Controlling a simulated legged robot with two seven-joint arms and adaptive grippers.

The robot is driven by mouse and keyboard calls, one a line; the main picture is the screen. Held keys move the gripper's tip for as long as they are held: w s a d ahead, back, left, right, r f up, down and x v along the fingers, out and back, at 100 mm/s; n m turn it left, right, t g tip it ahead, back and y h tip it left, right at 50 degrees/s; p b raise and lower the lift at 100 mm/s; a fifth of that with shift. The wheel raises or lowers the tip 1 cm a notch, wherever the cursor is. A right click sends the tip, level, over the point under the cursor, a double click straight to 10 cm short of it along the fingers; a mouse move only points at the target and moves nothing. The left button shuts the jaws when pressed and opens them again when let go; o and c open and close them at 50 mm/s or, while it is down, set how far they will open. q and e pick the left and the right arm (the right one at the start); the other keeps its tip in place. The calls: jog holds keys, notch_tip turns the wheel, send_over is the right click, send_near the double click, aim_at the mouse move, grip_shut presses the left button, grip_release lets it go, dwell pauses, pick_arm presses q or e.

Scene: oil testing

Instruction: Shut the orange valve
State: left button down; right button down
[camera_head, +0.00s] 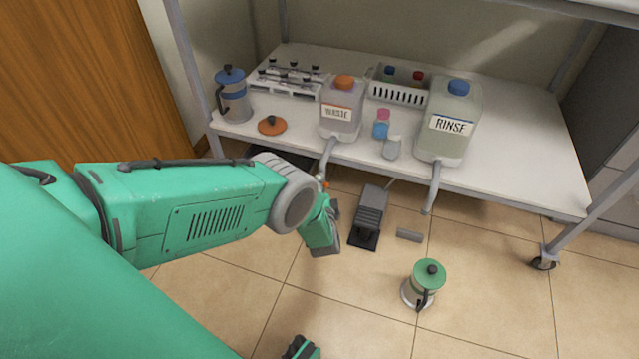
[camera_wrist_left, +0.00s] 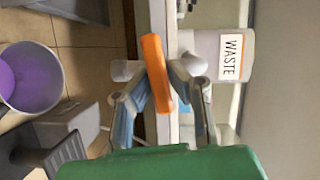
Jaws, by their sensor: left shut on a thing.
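The orange valve (camera_wrist_left: 156,72) shows as a flat orange handle in the left wrist view. It is on the outlet pipe below the WASTE jug (camera_head: 342,108). In the head view only a small orange spot of the valve (camera_head: 325,184) shows, beside my left gripper (camera_head: 325,192). In the left wrist view the two fingers of my left gripper (camera_wrist_left: 159,76) sit on either side of the handle, shut on it. A black and green tip at the bottom edge of the head view may be my right gripper (camera_head: 300,348); its fingers cannot be made out.
The RINSE jug (camera_head: 450,120) stands to the right on the white shelf (camera_head: 515,150), its pipe (camera_head: 432,190) hanging over the front edge. A grey pedal (camera_head: 371,212) and a green-lidded pot (camera_head: 425,285) are on the floor. A purple-lined bin (camera_wrist_left: 30,75) shows in the left wrist view.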

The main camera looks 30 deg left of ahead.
pick_arm(q)
jog(key=shift+s+d+f+m, duration=0.25)
jog(key=shift+s+f+m, duration=0.15)
jog(key=shift+m, duration=0.3)
jog(key=shift+f, duration=0.1)
jog(key=c, duration=1.5)
grip_release()
jog(key=shift+c, duration=0.2)
jog(key=shift+w+r+t, duration=0.15)
jog(key=shift+r+t, duration=0.05)
jog(key=shift+t, duration=0.1)
jog(key=v, duration=1.2)
jog(key=shift+f, duration=0.15)
jog(key=shift+w, duration=0.1)
